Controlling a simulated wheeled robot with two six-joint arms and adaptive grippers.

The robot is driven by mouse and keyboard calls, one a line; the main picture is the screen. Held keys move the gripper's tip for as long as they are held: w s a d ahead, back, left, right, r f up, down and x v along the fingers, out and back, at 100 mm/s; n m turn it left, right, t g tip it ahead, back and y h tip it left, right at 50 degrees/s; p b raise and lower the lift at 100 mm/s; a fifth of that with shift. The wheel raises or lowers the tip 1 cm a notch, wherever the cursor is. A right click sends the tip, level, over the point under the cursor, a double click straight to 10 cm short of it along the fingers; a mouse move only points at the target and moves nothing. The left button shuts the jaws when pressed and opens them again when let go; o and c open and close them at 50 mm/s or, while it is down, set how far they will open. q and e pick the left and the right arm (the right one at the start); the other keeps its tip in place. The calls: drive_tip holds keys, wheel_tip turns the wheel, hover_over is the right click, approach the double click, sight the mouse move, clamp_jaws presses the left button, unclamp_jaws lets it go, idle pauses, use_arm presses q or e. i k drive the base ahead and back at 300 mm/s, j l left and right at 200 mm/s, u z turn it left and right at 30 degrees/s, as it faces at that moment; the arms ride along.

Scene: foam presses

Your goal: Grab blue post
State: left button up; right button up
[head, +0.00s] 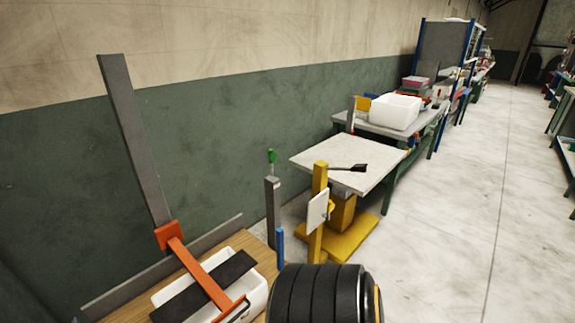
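The blue post (281,248) is a short, slim upright bar near the lower middle of the head view. It stands at the right end of a wooden bench top, just in front of a taller grey post. Its lower end is near a black ribbed cylinder, and I cannot tell exactly where its base sits. Neither of my grippers shows in this view, so nothing is seen touching the blue post.
Left of it, a white tray (257,297) lies under an orange lever (200,273) on a tall grey bar (134,140). The grey post (272,212) has a green-topped handle. A yellow stand (319,210) and white-topped table (350,160) are behind. Floor at right is clear.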

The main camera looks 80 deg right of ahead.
sight(279, 232)
drive_tip(key=z, duration=2.3)
drive_tip(key=l+u, duration=0.1)
drive_tip(key=u, duration=0.4)
drive_tip(key=i+l+u, duration=0.1)
drive_tip(key=u, duration=0.35)
drive_tip(key=l+u, duration=0.2)
drive_tip(key=u, duration=0.3)
drive_tip(key=l+u, duration=0.2)
drive_tip(key=l, duration=0.25)
drive_tip(key=l+u, duration=0.15)
drive_tip(key=l, duration=0.3)
drive_tip(key=k+l+u, duration=0.2)
drive_tip(key=l, duration=0.25)
drive_tip(key=l+u, duration=0.15)
drive_tip(key=l, duration=0.3)
drive_tip(key=k+l+u, duration=0.2)
drive_tip(key=l, duration=0.2)
drive_tip(key=k+l+u, duration=0.15)
drive_tip(key=l, duration=0.25)
drive_tip(key=i+l, duration=0.05)
